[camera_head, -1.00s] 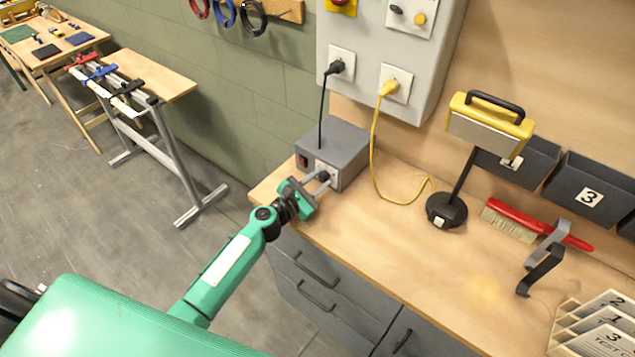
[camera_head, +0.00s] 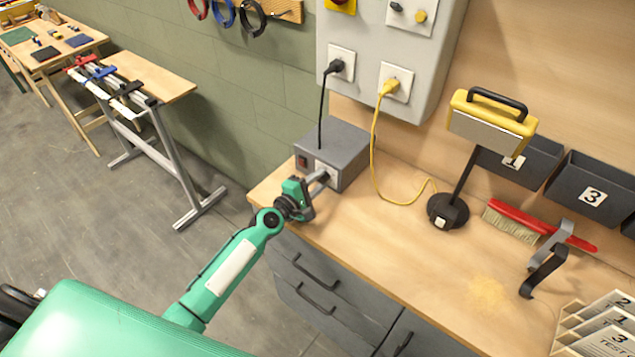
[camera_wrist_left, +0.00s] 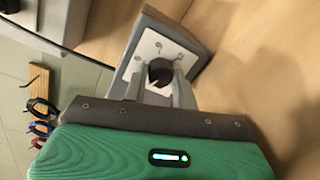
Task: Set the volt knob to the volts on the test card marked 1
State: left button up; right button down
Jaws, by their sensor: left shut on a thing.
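The dial's marks are too small to read. Test cards (camera_head: 608,325) numbered 2, 1 and 3 stand in a rack at the lower right; the card marked 1 is mostly covered. My right gripper is not in view.
A black cord and a yellow cord (camera_head: 374,150) run down from the wall panel (camera_head: 433,60).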

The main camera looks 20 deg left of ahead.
pick_arm(q)
jog(key=shift+m, duration=0.4)
jog(key=shift+f, duration=0.1)
jog(key=o, duration=1)
jog(key=shift+s, duration=0.1)
jog(key=shift+s+a, duration=0.15)
jog(key=shift+s, duration=0.15)
jog(key=shift+b+v, duration=1.05)
jog(key=shift+v, duration=5.5)
